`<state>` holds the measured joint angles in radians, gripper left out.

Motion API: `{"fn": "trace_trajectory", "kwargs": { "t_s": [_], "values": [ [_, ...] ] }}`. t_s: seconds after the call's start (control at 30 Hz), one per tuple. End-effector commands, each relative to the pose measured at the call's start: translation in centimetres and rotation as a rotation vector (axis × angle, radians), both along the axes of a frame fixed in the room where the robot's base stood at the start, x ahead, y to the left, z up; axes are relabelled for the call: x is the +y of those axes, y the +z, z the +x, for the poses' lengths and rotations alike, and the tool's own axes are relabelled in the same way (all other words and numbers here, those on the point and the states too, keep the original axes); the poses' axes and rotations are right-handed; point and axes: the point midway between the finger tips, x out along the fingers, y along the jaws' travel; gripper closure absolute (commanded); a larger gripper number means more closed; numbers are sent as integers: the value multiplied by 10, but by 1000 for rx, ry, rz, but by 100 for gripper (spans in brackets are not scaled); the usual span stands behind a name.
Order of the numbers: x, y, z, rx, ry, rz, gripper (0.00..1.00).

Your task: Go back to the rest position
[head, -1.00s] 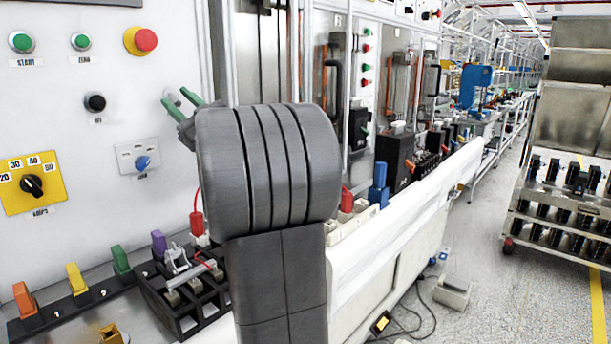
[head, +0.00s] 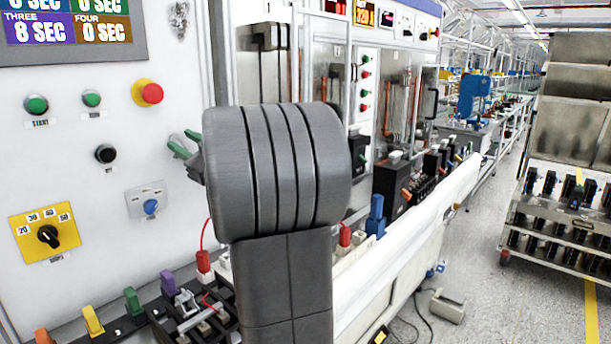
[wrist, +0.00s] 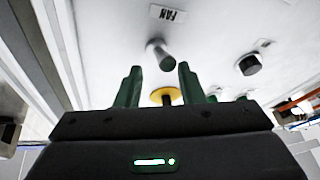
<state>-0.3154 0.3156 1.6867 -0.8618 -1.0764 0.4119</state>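My gripper (head: 188,150) stands to the left of my large grey arm link, in front of the white test panel (head: 120,210). Its two green fingers are apart. In the wrist view my gripper (wrist: 160,85) shows nothing held between the fingers. A yellow disc (wrist: 158,96) with a dark centre shows past the gap, and a button (wrist: 160,54) under a "FAN" label lies beyond the fingertips. I cannot tell the exact gap to the panel. My arm hides part of the bench behind it.
The panel carries green buttons (head: 37,104), a red button on yellow (head: 150,93), a black button (head: 105,153), a blue knob (head: 150,206) and a yellow amps dial (head: 46,234). Coloured switches (head: 92,320) and a wired breaker (head: 190,312) sit below.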

Motion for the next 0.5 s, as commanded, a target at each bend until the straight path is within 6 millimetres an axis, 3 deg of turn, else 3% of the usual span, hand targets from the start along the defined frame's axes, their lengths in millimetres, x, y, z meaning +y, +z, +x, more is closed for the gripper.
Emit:
{"fn": "trace_trajectory", "kwargs": {
  "t_s": [0.5],
  "values": [
    [0, 13, 0, 97, -1, -109, 65]
  ]
}}
